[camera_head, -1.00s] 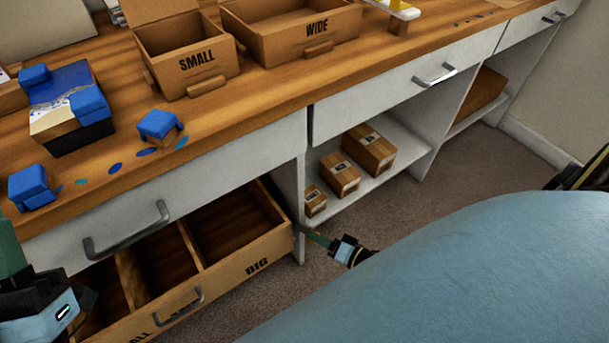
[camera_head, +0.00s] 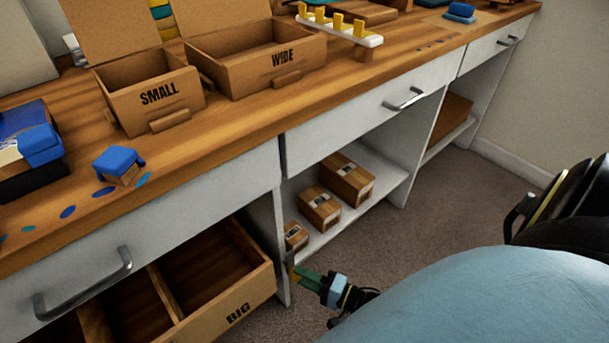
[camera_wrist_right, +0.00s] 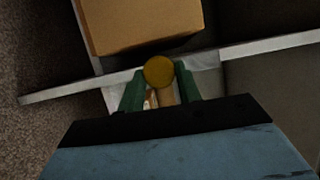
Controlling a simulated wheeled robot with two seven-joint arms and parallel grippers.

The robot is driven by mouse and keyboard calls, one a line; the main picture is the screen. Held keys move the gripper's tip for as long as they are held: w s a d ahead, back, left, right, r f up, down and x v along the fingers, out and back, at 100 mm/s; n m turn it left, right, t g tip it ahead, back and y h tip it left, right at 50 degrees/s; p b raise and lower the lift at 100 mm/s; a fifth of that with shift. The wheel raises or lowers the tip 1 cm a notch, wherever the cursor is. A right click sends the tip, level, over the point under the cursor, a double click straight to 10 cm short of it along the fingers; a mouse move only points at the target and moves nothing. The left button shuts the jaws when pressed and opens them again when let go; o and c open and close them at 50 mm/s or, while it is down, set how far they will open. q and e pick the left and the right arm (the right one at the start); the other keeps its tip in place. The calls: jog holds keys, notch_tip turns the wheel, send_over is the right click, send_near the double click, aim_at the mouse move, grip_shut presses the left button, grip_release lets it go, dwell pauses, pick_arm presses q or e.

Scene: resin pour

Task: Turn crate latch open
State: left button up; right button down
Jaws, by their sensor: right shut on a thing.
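My right gripper (camera_head: 300,272) is low beside the white cabinet post, at the right end of the open drawer marked BIG (camera_head: 262,284). In the right wrist view its green fingers (camera_wrist_right: 160,88) are shut on a round yellow-brown knob (camera_wrist_right: 159,70), with a short tan part below it. The knob is likely the crate latch, but its turn angle cannot be told. A brown box-like body (camera_wrist_right: 140,22) lies just beyond the knob. In the head view the knob is too small to make out clearly. My left gripper is out of view.
Several small cartons (camera_head: 319,207) stand on the low shelf (camera_head: 383,186) near the gripper. Boxes marked SMALL (camera_head: 137,111) and WIDE (camera_head: 292,72) stand on the wooden counter (camera_head: 230,116). Carpet (camera_head: 440,215) lies clear to the right.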

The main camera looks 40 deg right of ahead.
jog(key=shift+s, duration=0.1)
jog(key=c, duration=1)
grip_release()
